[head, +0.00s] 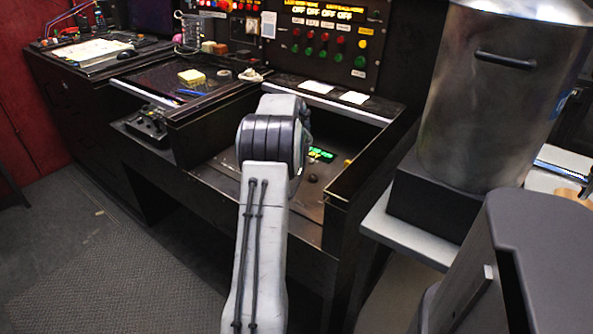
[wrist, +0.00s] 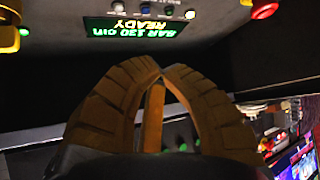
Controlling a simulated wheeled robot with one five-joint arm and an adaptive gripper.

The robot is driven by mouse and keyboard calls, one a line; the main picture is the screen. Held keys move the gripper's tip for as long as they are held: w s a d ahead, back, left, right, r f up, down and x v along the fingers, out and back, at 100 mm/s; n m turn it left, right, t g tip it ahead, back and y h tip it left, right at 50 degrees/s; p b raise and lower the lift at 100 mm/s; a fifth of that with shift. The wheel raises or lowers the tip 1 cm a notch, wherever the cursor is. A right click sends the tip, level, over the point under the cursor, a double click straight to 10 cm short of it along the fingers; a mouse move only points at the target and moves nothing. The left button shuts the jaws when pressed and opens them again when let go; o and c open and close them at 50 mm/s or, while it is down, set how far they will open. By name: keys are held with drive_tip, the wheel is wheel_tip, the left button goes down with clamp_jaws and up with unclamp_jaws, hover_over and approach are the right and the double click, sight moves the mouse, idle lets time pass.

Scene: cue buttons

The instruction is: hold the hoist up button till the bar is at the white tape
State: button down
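My gripper (wrist: 161,72) shows in the wrist view with its two ribbed fingertips meeting, and I see nothing held between them. Beyond the tips is a panel with a green-lit display (wrist: 138,29), upside down here, reading "BAR 130 cm" and "READY". A row of small buttons (wrist: 170,12) sits beside the display; I cannot read which is hoist up. The fingertips look apart from the buttons. I cannot make out the bar or the white tape.
A red button (wrist: 263,10) is at the wrist view's top right. In the head view, an upright panel (head: 328,40) with red and green buttons stands behind. A large metal drum (head: 485,110) stands at right.

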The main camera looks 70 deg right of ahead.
drive_tip(key=shift+f, duration=0.1)
drive_tip(key=shift+f+b, duration=3.35)
drive_tip(key=shift+f, duration=0.95)
drive_tip(key=c, duration=1.9)
unclamp_jaws()
drive_tip(key=shift+c, duration=0.2)
drive_tip(key=shift+f, duration=0.25)
clamp_jaws()
drive_tip(key=shift+f+b, duration=0.2)
drive_tip(key=shift+b, duration=0.1)
